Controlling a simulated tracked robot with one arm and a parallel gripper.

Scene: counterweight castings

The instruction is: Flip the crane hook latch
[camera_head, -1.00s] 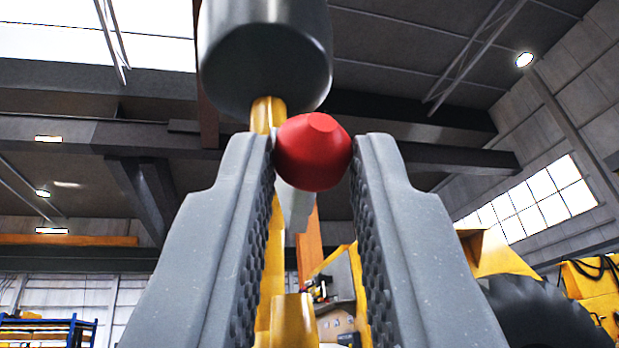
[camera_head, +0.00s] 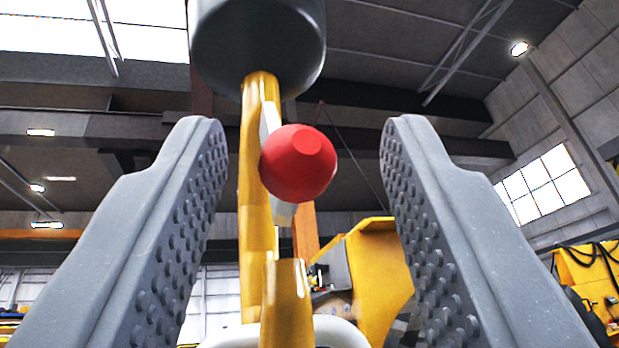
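A yellow crane hook (camera_head: 256,215) hangs from a dark grey cylindrical block (camera_head: 258,45) at the top of the view. Its yellow tip (camera_head: 287,305) stands up at the bottom centre. A light grey latch (camera_head: 282,211) shows partly behind a round red knob (camera_head: 298,163), which hides much of it. My gripper (camera_head: 303,140) is wide open, one finger on each side of the knob and hook. The knob is clear of both fingers and nearer the left one. Nothing is held.
A white curved ring or sling (camera_head: 342,331) shows at the bottom behind the hook tip. Yellow machinery (camera_head: 379,265) stands behind, right of the hook. An orange post (camera_head: 304,230) and roof beams are farther back.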

